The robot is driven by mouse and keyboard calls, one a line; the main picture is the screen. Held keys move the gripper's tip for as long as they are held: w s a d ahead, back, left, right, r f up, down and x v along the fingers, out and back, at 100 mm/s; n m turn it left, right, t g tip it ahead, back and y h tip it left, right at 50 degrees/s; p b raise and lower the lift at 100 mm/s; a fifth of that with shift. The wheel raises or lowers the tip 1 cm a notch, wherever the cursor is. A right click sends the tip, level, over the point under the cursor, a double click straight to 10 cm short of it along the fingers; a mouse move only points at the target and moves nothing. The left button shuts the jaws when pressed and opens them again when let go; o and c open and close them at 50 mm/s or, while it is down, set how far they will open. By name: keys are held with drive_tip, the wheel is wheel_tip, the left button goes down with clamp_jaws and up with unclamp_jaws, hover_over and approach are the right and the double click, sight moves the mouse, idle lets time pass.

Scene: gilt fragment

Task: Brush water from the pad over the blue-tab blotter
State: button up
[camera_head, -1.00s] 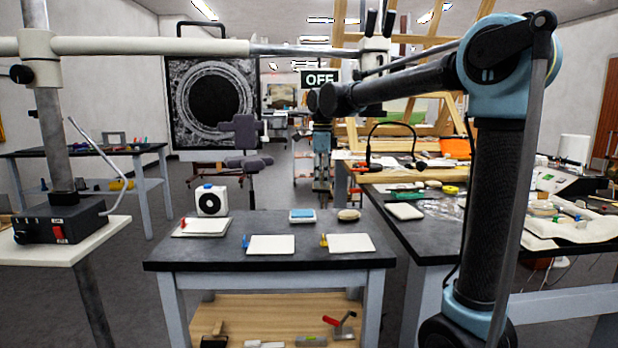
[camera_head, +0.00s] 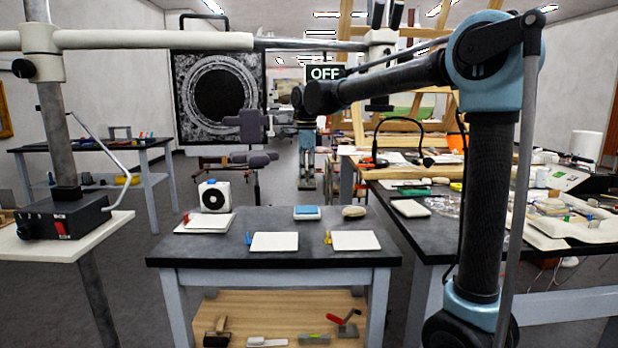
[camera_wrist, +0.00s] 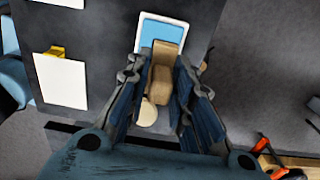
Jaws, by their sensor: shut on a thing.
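My gripper (camera_head: 307,184) hangs over the back of the table in the head view. In the wrist view my gripper (camera_wrist: 160,75) is shut on a tan brush (camera_wrist: 162,82). The brush overlaps the blue pad (camera_wrist: 160,33) in its white tray; I cannot tell from this whether they touch, but in the head view the gripper appears above the pad (camera_head: 307,210). The blue-tab blotter (camera_head: 274,242) lies flat at the table's front middle, its blue tab on the left. It is not clearly identifiable in the wrist view.
The yellow-tab blotter (camera_head: 356,240) lies right of the blue one, and the red-tab blotter (camera_head: 204,224) lies back left before a white boxy device (camera_head: 214,196). A round beige object (camera_head: 354,211) sits right of the pad. A cluttered bench (camera_head: 440,235) stands close on the right.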

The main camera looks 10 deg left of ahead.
sight(307, 186)
drive_tip(key=shift+f, duration=2.9)
drive_tip(key=shift+f, duration=0.55)
drive_tip(key=shift+r, duration=0.1)
drive_tip(key=shift+r, duration=3.45)
drive_tip(key=shift+s, duration=0.1)
